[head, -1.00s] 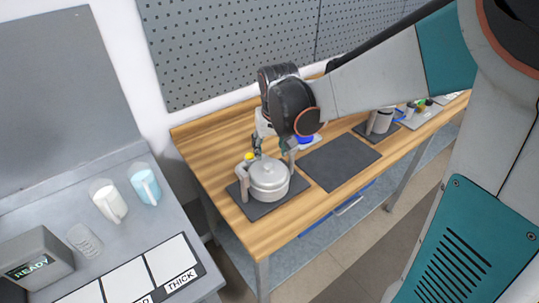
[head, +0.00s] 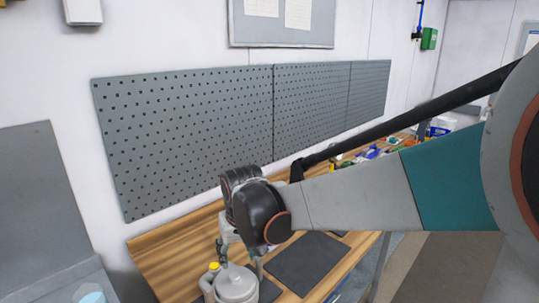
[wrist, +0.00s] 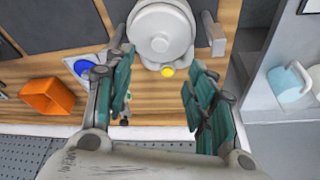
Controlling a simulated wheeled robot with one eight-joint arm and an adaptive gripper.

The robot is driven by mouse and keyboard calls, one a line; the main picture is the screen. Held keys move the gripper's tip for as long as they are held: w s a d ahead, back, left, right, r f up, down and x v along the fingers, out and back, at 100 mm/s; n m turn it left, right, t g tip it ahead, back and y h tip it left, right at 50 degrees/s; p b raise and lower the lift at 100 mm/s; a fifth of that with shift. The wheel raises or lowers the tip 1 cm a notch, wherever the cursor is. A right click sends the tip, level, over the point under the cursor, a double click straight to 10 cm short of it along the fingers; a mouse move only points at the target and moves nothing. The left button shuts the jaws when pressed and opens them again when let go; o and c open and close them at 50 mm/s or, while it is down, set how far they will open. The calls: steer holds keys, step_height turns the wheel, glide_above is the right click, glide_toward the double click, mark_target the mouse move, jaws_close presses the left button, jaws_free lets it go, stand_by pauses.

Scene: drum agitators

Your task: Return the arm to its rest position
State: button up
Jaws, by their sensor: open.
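My gripper (wrist: 162,68) is open and empty in the wrist view, its two teal-padded fingers spread apart. In the head view my gripper (head: 240,250) hangs just above and behind the same vessel (head: 237,286), which the bottom edge cuts off. My arm reaches in from the right, and its wrist hides part of the bench. I cannot tell the exact gap between fingers and vessel.
The wooden bench (head: 165,254) runs along a perforated grey panel (head: 190,135). A dark mat (head: 306,260) lies empty right of the vessel. The wrist view shows an orange bin (wrist: 47,96), a blue-and-white item (wrist: 82,66) and a pale blue cup (wrist: 288,84) on a separate grey surface.

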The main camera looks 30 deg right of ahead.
steer(key=s+f+t+b, duration=0.1)
steer(key=s+t+b, duration=0.2)
steer(key=s, duration=1.4)
steer(key=b, duration=0.2)
steer(key=shift+s+f+n+t+b, duration=0.3)
steer(key=shift+f+n+b, duration=0.05)
steer(key=shift+n, duration=0.05)
steer(key=shift+d, duration=0.1)
steer(key=shift+c, duration=0.6)
